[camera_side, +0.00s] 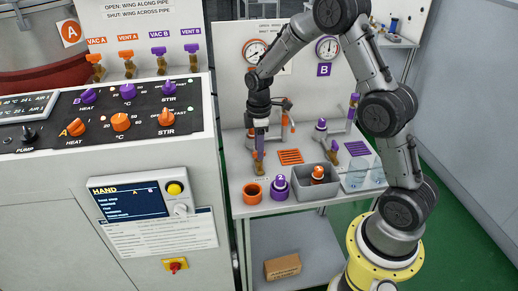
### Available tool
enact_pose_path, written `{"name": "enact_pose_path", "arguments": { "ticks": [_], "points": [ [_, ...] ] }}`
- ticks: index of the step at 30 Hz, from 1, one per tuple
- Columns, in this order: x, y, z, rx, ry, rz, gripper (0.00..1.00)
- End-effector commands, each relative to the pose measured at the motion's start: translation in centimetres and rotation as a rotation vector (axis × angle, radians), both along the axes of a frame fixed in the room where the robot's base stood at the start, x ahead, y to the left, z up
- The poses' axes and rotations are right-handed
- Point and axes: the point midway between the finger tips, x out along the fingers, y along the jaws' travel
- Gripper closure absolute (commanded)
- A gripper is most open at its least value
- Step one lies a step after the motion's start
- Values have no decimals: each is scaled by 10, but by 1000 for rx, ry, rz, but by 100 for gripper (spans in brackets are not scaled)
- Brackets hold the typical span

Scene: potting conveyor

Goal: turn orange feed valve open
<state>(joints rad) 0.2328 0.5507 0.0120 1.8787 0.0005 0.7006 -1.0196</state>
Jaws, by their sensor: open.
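An orange valve handle (284,119) shows on the pipework at the back left of the bench, just right of my gripper. It is small here, and I cannot tell its wing's angle to the pipe. My gripper (260,146) points down in front of the back panel, left of that handle and apart from it in the picture. It is open. A small brass and purple piece (259,164) shows directly below the fingertips; whether they touch it is unclear. A purple valve handle (354,101) stands on the right pipework.
On the bench are an orange cup (252,193), a purple vessel (279,188), a grey bin (315,190) holding an orange-topped vessel (318,174), and an orange grate (290,157). The control cabinet (110,190) stands close on the left. A cardboard box (282,267) lies on the lower shelf.

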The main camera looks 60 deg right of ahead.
Motion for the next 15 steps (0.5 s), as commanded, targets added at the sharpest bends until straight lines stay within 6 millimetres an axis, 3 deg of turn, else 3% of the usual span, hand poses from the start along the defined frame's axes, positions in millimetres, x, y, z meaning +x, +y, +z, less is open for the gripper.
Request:
{"name": "enact_pose_path", "arguments": {
  "ticks": [12, 15],
  "points": [
    [0, 0, -8, 0, 0, 0, 56],
    [0, 0, -8, 0, 0, 0, 74]
  ]
}}
